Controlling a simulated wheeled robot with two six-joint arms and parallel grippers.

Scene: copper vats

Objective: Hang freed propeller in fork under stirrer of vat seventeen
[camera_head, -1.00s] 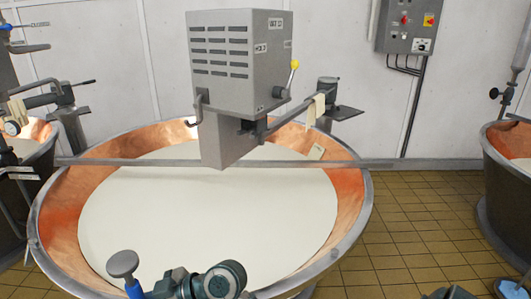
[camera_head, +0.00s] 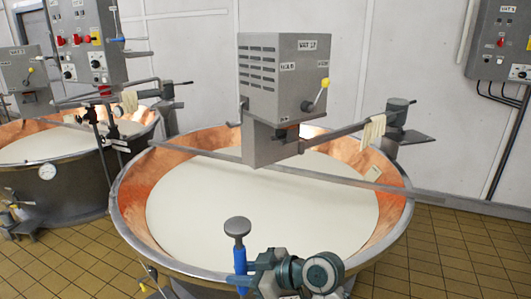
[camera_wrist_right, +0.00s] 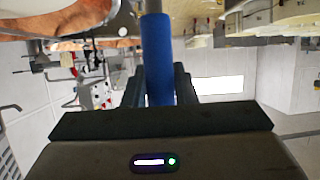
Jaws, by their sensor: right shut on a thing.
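Vat seventeen (camera_head: 128,222) is a wide copper-lined vat full of white liquid. Its grey stirrer housing (camera_head: 262,85), labelled VAT 17, sits on a bar across the vat. The housing's lower block (camera_head: 265,146) hangs over the liquid; I cannot make out a fork under it. My right gripper (camera_head: 243,278), at the near rim, is shut on a blue handle (camera_head: 240,261) with a grey disc (camera_head: 237,226) on top. The blue handle stands between the fingers in the wrist view (camera_wrist_right: 158,60). I cannot identify a propeller. My left gripper is not in view.
The crossbar (camera_head: 330,180) spans the vat and sticks out past its right rim. A yellow-knobbed lever (camera_head: 323,83) is on the housing. A side arm with a cloth (camera_head: 373,130) stands at the right rim. Another vat (camera_head: 60,180) is at left. Tiled floor (camera_head: 455,250) is free at right.

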